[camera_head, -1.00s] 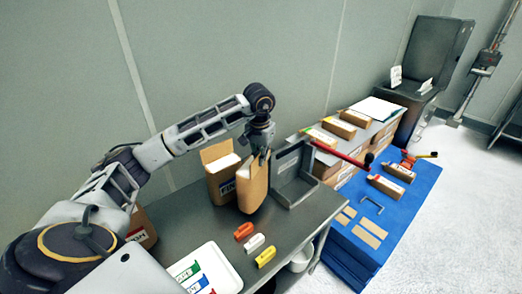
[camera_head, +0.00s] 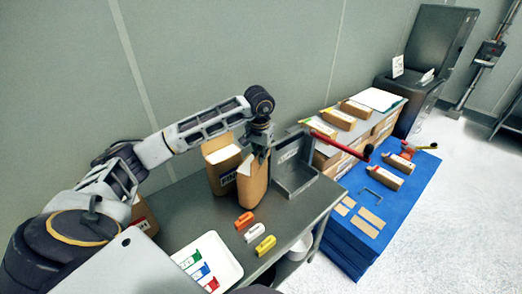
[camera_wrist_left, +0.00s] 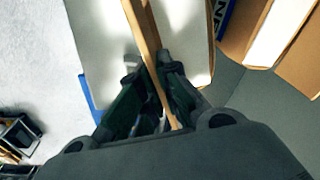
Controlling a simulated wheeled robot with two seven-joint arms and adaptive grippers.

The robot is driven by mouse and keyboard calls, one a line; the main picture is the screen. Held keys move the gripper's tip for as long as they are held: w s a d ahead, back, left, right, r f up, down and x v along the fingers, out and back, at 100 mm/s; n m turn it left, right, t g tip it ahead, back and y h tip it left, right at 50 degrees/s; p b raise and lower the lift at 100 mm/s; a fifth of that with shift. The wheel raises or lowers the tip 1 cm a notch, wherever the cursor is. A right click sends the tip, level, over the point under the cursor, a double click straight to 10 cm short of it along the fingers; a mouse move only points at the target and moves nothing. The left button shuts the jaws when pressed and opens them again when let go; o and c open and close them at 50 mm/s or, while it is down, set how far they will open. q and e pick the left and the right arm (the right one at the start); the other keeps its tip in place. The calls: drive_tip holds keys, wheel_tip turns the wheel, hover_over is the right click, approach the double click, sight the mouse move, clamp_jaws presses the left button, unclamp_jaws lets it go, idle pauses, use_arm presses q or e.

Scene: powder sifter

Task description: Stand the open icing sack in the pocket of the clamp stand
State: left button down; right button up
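My left gripper (camera_head: 258,148) is shut on the upper wall of a brown open sack (camera_head: 251,188). In the left wrist view the fingers (camera_wrist_left: 150,90) pinch this sack's thin brown wall (camera_wrist_left: 143,35), with white surfaces on both sides. The sack is close to upright, just left of the grey clamp stand (camera_head: 308,180), outside its pocket. I cannot tell whether its base touches the table. The stand's pocket looks empty. A second open sack (camera_head: 221,178), with white inside and a dark label, stands behind and left. My right gripper is out of view.
A white tray (camera_head: 222,260) with coloured items is at the front left. A red-handled tool (camera_head: 338,139) sticks out right of the stand. Boxes and a blue platform (camera_head: 385,228) are farther right.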

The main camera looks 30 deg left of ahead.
use_arm(q)
drive_tip(key=shift+f, duration=0.3)
drive_tip(key=c, duration=1.6)
unclamp_jaws()
drive_tip(key=shift+c, duration=0.2)
drive_tip(key=shift+f, duration=0.1)
wheel_tip(320, 180, up, 12)
drive_tip(key=s+b, duration=0.1)
drive_tip(key=shift+s+d, duration=0.25)
drive_tip(key=shift+d, duration=0.05)
drive_tip(key=shift+o, duration=0.2)
